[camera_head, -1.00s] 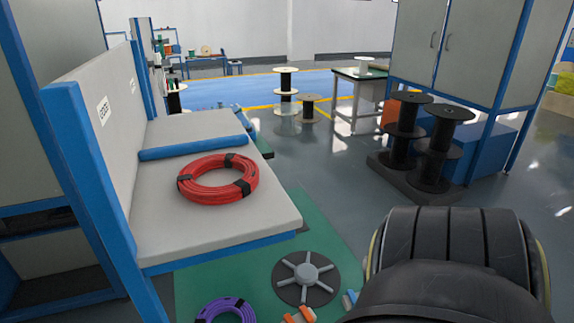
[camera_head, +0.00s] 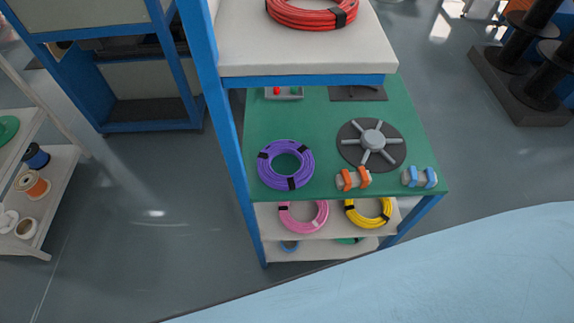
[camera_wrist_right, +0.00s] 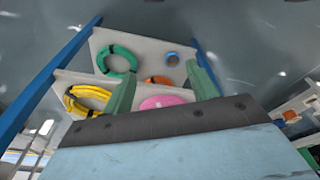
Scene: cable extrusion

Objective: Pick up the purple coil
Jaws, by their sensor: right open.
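The purple coil (camera_head: 308,164) lies flat on the left side of the green tabletop (camera_head: 315,115) in the head view, with dark ties around it. Nothing touches it from above. My right gripper (camera_wrist_right: 160,68) shows in the right wrist view with its two green fingers apart and nothing between them. It faces the lower shelves, where yellow, pink, green and orange coils lie. The purple coil is not seen in the right wrist view. My left gripper is not in view.
A dark disc with a grey spoked hub (camera_head: 373,140) sits right of the purple coil. Orange (camera_head: 353,179) and blue (camera_head: 419,177) clamp-like parts lie at the front edge. A shelf with a red coil (camera_head: 315,14) overhangs the back. A blue post (camera_head: 228,130) stands left.

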